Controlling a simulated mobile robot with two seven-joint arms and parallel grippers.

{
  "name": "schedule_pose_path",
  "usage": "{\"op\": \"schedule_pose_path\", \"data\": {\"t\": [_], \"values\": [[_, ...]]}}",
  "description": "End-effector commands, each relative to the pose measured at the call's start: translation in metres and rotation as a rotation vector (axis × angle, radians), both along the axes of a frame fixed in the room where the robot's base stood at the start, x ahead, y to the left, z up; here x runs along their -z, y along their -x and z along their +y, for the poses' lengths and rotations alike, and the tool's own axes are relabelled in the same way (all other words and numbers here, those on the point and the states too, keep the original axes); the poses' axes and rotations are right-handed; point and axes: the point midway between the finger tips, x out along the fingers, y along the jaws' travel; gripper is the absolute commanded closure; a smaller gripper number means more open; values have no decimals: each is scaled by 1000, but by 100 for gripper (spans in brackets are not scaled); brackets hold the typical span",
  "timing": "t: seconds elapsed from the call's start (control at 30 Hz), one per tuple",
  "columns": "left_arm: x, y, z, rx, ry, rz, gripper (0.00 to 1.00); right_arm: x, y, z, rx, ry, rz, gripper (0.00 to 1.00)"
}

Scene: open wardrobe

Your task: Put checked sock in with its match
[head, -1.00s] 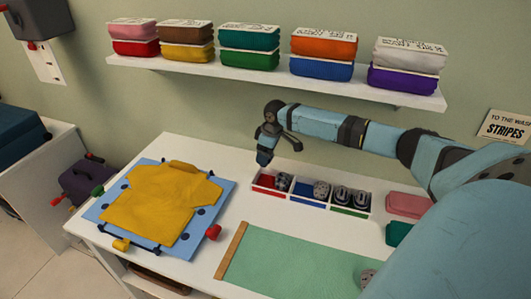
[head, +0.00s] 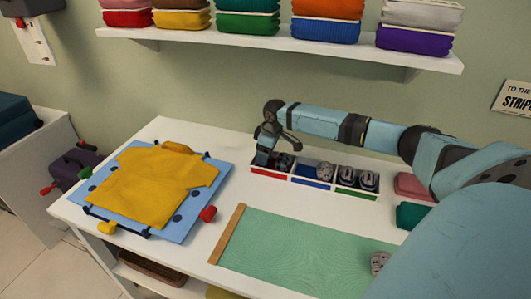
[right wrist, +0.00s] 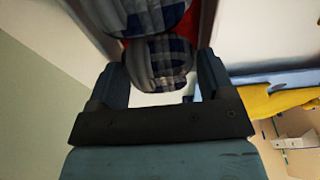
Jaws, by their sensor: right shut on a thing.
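My right gripper (head: 263,160) is at the left end of the sock tray, in or just over its red compartment (head: 268,174). In the right wrist view, its two fingers (right wrist: 156,88) are on either side of a grey checked sock (right wrist: 157,62), and it is shut on it. A second checked sock (right wrist: 155,16) lies right beside it, over red; it also shows in the head view (head: 284,160). Whether the held sock touches the tray floor is hidden. My left gripper is not in view.
The blue compartment (head: 311,183) holds a grey patterned sock (head: 324,171); the green one (head: 356,193) holds two dark socks (head: 357,178). Another grey sock (head: 380,262) lies on the green mat (head: 300,250). A yellow shirt (head: 160,185) lies at left. A loaded shelf (head: 345,52) hangs above.

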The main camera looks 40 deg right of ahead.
Motion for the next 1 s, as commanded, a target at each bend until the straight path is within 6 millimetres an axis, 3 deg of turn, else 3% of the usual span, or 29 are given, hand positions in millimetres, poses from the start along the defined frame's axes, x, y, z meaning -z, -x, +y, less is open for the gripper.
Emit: {"op": "schedule_pose_path", "data": {"t": [0.87,0.9,0.97,1.0], "values": [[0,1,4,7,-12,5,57,7,0,0,0,-1,0,39],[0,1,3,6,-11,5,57,7,0,0,0,0,0,16],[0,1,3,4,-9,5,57,7,0,0,0,0,0,3],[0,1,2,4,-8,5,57,6,0,0,0,0,0,2]]}}
